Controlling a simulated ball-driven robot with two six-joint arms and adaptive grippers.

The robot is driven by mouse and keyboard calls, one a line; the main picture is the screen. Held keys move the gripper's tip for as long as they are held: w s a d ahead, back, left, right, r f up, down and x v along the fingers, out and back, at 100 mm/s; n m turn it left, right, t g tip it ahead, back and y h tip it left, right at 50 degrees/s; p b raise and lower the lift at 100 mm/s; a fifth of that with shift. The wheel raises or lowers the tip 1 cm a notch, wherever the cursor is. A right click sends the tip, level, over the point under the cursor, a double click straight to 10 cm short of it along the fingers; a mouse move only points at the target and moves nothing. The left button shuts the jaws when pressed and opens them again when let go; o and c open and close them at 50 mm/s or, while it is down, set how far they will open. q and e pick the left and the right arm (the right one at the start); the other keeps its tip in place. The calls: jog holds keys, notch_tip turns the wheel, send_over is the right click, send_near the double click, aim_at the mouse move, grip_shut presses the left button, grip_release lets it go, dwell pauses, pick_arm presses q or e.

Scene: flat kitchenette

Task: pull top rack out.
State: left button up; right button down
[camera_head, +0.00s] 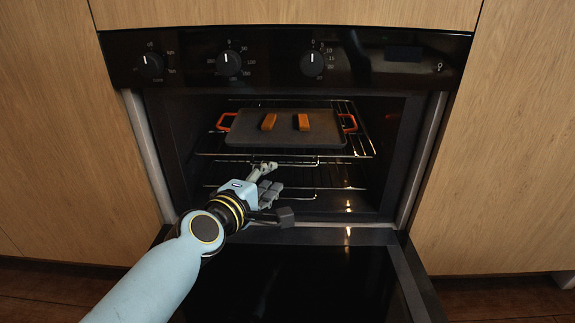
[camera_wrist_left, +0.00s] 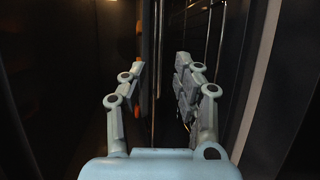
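The top rack (camera_head: 352,156) is a wire rack inside the open oven, with a dark tray resting on it. My left gripper (camera_head: 273,178) is in the oven's mouth, just below and in front of the rack's front bar. Its fingers are spread with nothing held between them. In the left wrist view, my left gripper (camera_wrist_left: 160,66) also shows parted fingers, with thin metal bars beyond and between them. I cannot tell whether a finger touches the rack. My right gripper is not in view.
The dark tray (camera_head: 275,138) has orange handles and carries two orange-brown pieces (camera_head: 268,122). A lower rack (camera_head: 340,188) sits beneath. The oven door (camera_head: 300,285) is folded down in front. The control panel with knobs (camera_head: 228,63) is above, and wooden cabinets (camera_head: 70,130) flank the oven.

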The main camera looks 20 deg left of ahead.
aim_at(284, 166)
pick_arm(q)
jog(key=b+x, duration=0.1)
jog(key=x, duration=0.7)
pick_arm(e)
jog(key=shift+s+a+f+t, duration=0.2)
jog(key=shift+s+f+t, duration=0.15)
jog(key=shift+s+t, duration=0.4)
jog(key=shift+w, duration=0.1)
pick_arm(q)
grip_shut()
